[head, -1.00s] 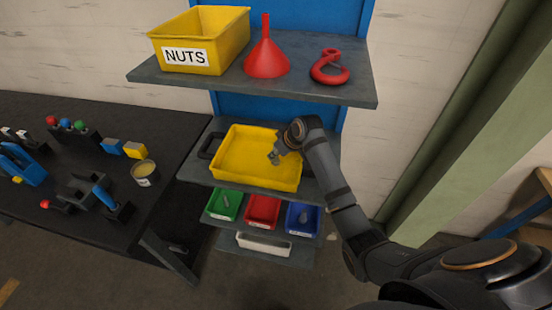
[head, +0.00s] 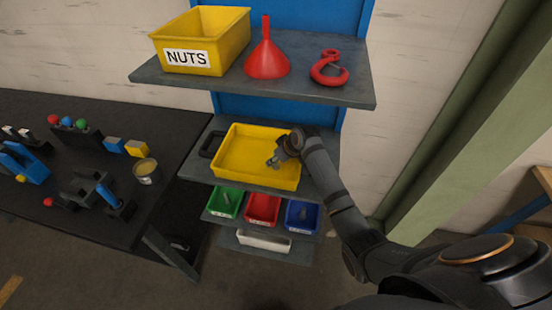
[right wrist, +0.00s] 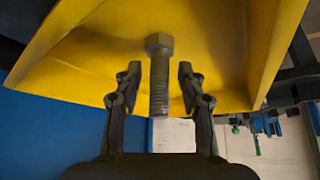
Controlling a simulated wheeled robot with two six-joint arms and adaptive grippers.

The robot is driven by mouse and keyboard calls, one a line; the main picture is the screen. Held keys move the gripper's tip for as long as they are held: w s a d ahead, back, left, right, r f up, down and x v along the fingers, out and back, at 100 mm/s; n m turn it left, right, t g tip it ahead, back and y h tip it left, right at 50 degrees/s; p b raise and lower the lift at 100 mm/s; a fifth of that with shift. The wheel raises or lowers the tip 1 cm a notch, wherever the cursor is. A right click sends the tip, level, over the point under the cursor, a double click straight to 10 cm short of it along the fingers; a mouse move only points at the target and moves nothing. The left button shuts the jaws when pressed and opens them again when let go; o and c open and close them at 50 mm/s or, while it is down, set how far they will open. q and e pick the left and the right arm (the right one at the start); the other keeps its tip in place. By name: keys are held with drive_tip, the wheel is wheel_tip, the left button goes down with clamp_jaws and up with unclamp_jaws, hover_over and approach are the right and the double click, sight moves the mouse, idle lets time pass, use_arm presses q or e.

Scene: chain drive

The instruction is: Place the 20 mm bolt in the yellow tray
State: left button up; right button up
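The yellow tray (head: 228,168) sits on the middle shelf. My right gripper (head: 273,163) is over the right part of the tray, low and near its floor. In the right wrist view, the steel bolt (right wrist: 159,75) is between the two fingers of my right gripper (right wrist: 158,88), with a clear gap on each side, so the gripper is open. The bolt's hex head is at the yellow tray (right wrist: 215,50) side, its threaded shank pointing back toward the palm. I cannot tell whether the head touches the tray floor. My left gripper is not in view.
Green (head: 224,203), red (head: 262,209) and blue (head: 302,215) bins stand on the shelf below. A black table (head: 60,220) is at left.

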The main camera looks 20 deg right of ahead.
drive_tip(key=b+v, duration=0.1)
drive_tip(key=v, duration=0.6)
drive_tip(key=shift+r, duration=0.35)
drive_tip(key=shift+s+d, duration=0.1)
